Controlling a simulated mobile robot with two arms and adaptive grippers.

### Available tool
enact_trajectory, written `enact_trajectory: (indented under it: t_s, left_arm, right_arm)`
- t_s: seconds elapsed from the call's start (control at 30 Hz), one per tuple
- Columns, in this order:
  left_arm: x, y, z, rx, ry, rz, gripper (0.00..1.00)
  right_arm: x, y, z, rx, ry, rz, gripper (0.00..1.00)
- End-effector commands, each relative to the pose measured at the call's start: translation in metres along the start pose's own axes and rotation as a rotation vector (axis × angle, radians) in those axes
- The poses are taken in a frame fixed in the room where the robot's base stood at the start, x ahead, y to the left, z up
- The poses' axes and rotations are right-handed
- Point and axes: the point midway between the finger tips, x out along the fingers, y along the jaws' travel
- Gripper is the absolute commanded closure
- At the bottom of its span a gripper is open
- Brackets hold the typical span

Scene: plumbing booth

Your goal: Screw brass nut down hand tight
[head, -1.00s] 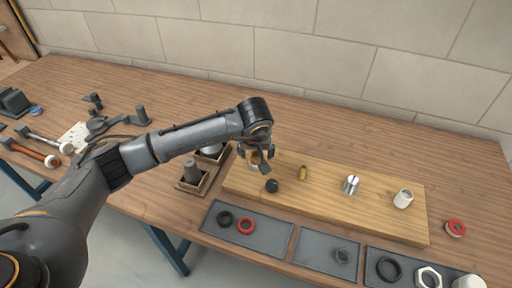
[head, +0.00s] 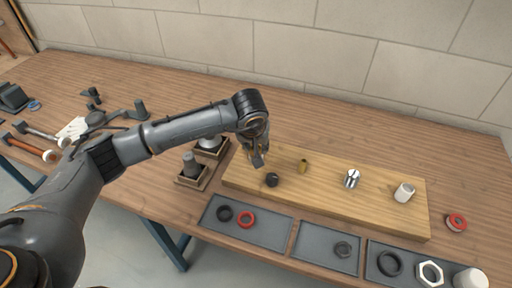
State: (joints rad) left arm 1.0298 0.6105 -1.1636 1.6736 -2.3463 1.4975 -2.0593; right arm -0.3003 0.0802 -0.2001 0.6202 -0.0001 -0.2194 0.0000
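My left gripper (head: 257,155) reaches down over the left end of the wooden board (head: 335,205). Its fingers hide what is between and under them, so I cannot make out the brass nut or whether they are shut on it. A small upright brass fitting (head: 303,166) stands on the board to the right of the gripper. A dark round fitting (head: 272,180) is just in front of the gripper. My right gripper is not in view.
A silver fitting (head: 352,179) and a white pipe stub (head: 405,192) stand farther right on the board. Small wooden boxes (head: 192,178) stand left of the board.

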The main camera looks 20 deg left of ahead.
Motion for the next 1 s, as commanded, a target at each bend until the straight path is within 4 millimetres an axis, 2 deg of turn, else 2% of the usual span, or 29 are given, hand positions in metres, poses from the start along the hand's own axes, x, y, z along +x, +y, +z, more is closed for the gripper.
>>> enact_trajectory:
  t_s: [1.0]
  left_arm:
    - [0.003, -0.002, 0.001, 0.342, 0.0, 0.142, 0.99]
  right_arm:
    - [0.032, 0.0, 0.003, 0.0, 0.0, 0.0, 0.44]
